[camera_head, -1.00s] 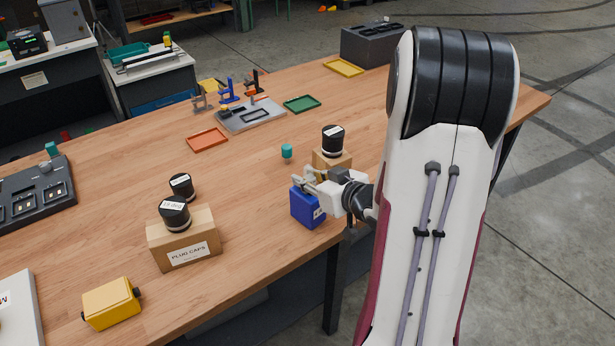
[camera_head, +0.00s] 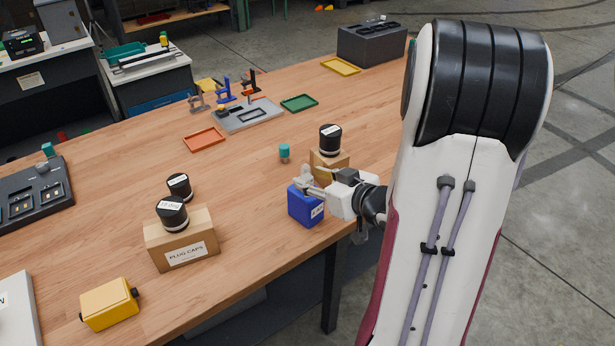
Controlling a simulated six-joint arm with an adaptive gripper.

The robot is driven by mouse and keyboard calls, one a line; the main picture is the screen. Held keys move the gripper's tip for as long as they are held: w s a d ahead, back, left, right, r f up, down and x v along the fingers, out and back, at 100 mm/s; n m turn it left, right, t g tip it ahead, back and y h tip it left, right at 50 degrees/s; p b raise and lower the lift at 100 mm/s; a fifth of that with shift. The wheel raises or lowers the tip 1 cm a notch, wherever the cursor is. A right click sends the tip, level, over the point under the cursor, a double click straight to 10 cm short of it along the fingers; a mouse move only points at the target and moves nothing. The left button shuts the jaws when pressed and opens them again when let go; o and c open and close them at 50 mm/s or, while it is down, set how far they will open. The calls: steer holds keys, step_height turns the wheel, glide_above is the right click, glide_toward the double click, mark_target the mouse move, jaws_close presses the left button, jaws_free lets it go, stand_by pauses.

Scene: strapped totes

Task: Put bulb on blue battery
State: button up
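The blue battery (camera_head: 305,206), a blue box with a small white label, stands near the table's front edge. My gripper (camera_head: 308,181) is at its top right edge, its fingers pointing left over the battery's top. Whether they touch it cannot be told. A small yellowish piece (camera_head: 325,175) shows by the fingers; I cannot tell whether it is the bulb or whether it is held. The finger gap is too small to read. No bulb is clearly recognisable. A small teal cylinder (camera_head: 284,152) stands on the table behind the battery.
A cardboard box with a black-lidded jar (camera_head: 330,140) stands close behind my gripper. A "PLUG CAPS" box (camera_head: 182,242) with black jars is to the left, and a yellow box (camera_head: 110,303) is at front left. Trays (camera_head: 205,139) lie further back. The table between is clear.

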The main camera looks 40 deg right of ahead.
steer(key=shift+v, duration=1.95)
steer(key=shift+w, duration=0.1)
steer(key=g+h, duration=0.3)
steer(key=h, duration=0.1)
glide_toward(309, 177)
step_height(309, 177, up, 3)
steer(key=w, duration=0.2)
steer(key=s+a+r+m+g, duration=0.1)
steer(key=s+a+r+g, duration=0.1)
steer(key=s+a, duration=0.2)
steer(key=s+a+n+g+y, duration=0.1)
steer(key=s+a+g+y, duration=0.2)
steer(key=s+a, duration=1)
steer(key=a+y, duration=0.1)
steer(key=a, duration=0.2)
steer(key=shift+s, duration=0.35)
